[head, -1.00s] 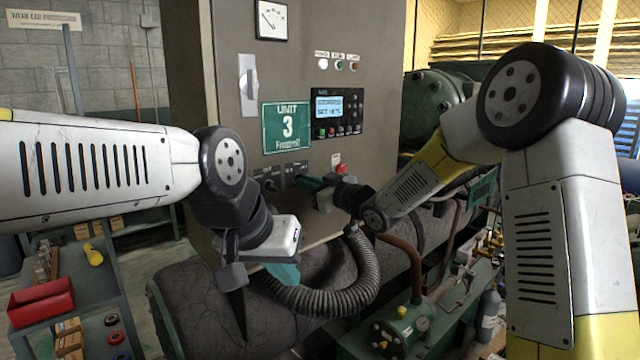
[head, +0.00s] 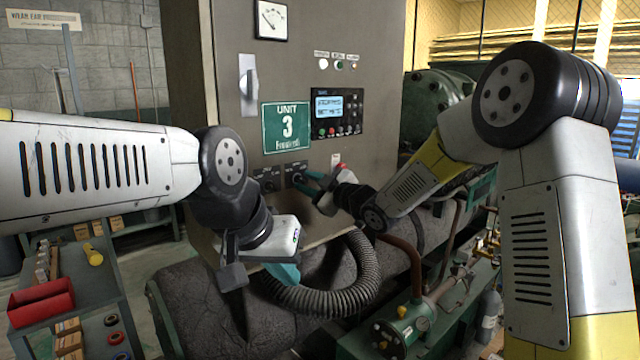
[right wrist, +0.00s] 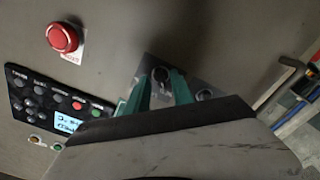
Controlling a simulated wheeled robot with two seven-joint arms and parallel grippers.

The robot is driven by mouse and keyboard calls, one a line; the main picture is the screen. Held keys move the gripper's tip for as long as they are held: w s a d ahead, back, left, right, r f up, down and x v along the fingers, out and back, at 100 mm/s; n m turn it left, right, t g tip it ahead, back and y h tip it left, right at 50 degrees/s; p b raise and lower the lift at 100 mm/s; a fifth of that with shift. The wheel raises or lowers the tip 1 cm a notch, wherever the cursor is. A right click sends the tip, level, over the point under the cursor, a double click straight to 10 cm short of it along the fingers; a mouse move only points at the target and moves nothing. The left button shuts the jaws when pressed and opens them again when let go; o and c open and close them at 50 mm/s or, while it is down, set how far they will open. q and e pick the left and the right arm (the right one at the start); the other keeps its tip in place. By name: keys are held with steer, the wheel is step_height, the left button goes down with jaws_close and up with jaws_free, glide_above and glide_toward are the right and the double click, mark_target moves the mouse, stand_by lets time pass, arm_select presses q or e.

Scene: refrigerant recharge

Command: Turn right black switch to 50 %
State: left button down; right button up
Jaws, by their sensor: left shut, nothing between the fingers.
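The right black switch (head: 295,176) is on a dark plate low on the grey cabinet front, beside the left black switch (head: 266,183). In the right wrist view the right switch (right wrist: 161,76) shows as a round black knob between the tips of my teal fingers. My right gripper (head: 307,182) is open at the switch, one finger on each side; contact is not clear. It also shows in the right wrist view (right wrist: 160,84). My left gripper (head: 285,274) is shut and empty, pointing down below the panel in front of the ribbed hose.
A red emergency button (right wrist: 63,38) and a control panel with display (head: 337,113) are close to my right gripper. A green Unit 3 sign (head: 286,127) is above the switches. A ribbed hose (head: 335,298) curves below, and a red bin (head: 41,302) is at left.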

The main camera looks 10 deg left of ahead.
steer(key=v, duration=0.9)
stand_by(0.4)
steer(key=s+d+r+m+t+h, duration=0.1)
steer(key=s+d+m+h, duration=0.1)
steer(key=d+m+h, duration=0.5)
steer(key=s+d+m+t+h, duration=0.1)
steer(key=s+d+m+h, duration=0.15)
steer(key=d, duration=0.85)
steer(key=s+d+f+m+g, duration=0.1)
steer(key=s+d+m+g, duration=0.1)
steer(key=s, duration=0.5)
steer(key=s+d+f+m+g+h, duration=0.1)
steer(key=s+d+f+m+g, duration=0.1)
steer(key=s, duration=0.6)
steer(key=s+d+f+m+g+h, duration=0.1)
steer(key=s+d+f+m+g, duration=0.1)
steer(key=s, duration=0.6)
steer(key=shift+d+f+m+g, duration=0.35)
steer(key=shift+d+m, duration=0.35)
steer(key=shift+m, duration=0.45)
